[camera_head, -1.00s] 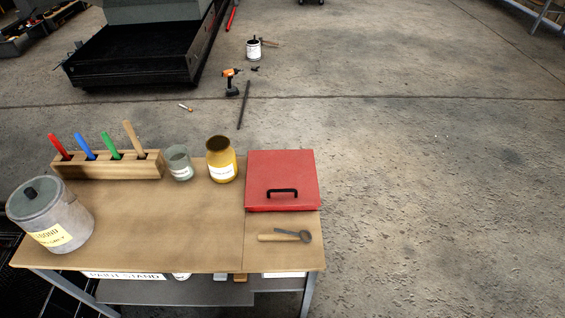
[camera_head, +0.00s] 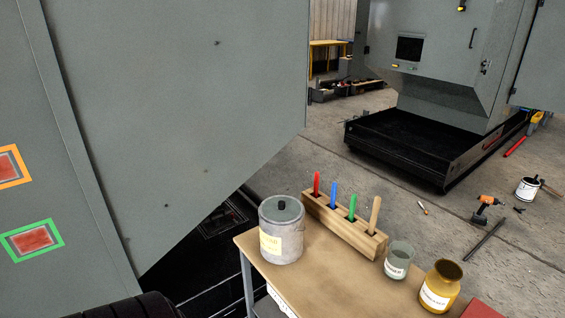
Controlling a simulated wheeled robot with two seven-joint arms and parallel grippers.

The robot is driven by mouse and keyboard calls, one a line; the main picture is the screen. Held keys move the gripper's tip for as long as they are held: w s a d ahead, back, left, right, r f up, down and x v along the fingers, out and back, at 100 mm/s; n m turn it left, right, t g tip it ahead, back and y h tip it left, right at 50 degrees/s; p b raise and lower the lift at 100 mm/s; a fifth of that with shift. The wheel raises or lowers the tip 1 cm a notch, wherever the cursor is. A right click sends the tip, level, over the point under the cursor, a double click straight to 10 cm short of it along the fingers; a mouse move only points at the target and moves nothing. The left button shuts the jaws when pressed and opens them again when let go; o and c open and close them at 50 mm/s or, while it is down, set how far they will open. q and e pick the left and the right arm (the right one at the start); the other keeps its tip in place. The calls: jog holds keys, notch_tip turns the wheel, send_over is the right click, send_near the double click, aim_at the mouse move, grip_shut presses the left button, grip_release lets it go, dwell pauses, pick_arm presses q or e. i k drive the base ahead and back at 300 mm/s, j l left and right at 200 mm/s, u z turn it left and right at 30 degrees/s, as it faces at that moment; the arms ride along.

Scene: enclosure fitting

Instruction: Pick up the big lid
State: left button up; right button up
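A grey can (camera_head: 281,245) with a yellowish label stands on the brown table. Its grey-green lid (camera_head: 282,211) with a dark knob sits on top. At the lower right only a corner of a flat red piece (camera_head: 484,310) shows; the rest is cut off by the frame. In the earlier view that red piece is square with a black handle. I cannot tell from the pictures which of these is the big lid. Neither of my grippers is in view.
A wooden block (camera_head: 345,226) with several coloured sticks, a glass jar (camera_head: 397,262) and a yellow jar (camera_head: 439,288) stand on the table (camera_head: 335,280). A large grey panel (camera_head: 190,110) fills the left. A drill (camera_head: 486,207) and a paint can (camera_head: 527,189) are on the floor.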

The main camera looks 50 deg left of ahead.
aim_at(281, 210)
jog(key=u, duration=1.55)
